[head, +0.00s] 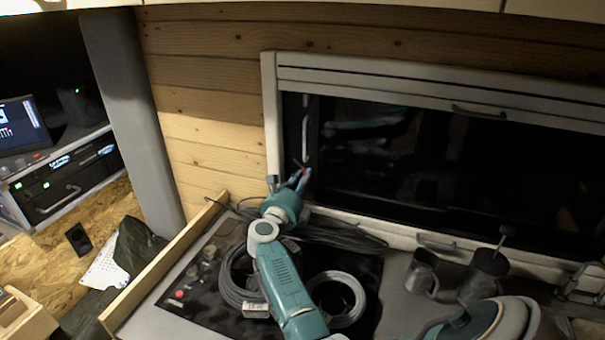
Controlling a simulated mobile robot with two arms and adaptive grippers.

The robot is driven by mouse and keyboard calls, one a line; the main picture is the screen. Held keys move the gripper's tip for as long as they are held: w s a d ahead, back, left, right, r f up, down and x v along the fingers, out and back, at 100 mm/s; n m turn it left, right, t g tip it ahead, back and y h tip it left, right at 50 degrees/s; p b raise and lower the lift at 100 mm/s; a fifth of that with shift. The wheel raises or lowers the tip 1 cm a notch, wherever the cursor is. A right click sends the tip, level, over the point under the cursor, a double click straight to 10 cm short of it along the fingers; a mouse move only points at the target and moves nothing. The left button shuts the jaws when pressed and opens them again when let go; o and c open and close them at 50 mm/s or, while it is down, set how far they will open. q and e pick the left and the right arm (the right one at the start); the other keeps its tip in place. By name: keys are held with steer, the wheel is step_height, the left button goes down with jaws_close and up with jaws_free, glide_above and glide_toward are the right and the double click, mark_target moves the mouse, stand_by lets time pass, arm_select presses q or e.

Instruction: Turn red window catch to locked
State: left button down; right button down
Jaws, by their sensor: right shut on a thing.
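The red window catch (304,172) shows as a small spot of red at the lower left corner of the dark window (420,175). My right gripper (301,177) reaches up to it and is shut on it. The fingers cover most of the catch, so its angle cannot be told. The white window frame (271,120) runs just left of the gripper. My left gripper is not in view.
Below my right arm, coiled cables (345,290) lie on the counter. A wooden edge board (165,268) borders the counter's left. A rack with a screen (22,127) is at far left.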

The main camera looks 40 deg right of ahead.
steer(key=shift+s+f+n+p, duration=0.1)
steer(key=shift+n+p, duration=1.1)
steer(key=shift+n, duration=0.85)
steer(key=shift+s+n+p, duration=0.1)
steer(key=shift+n+p, duration=1.1)
steer(key=shift+n, duration=0.85)
steer(key=c, duration=1.6)
jaws_free()
steer(key=shift+c, duration=0.2)
steer(key=shift+w, duration=0.1)
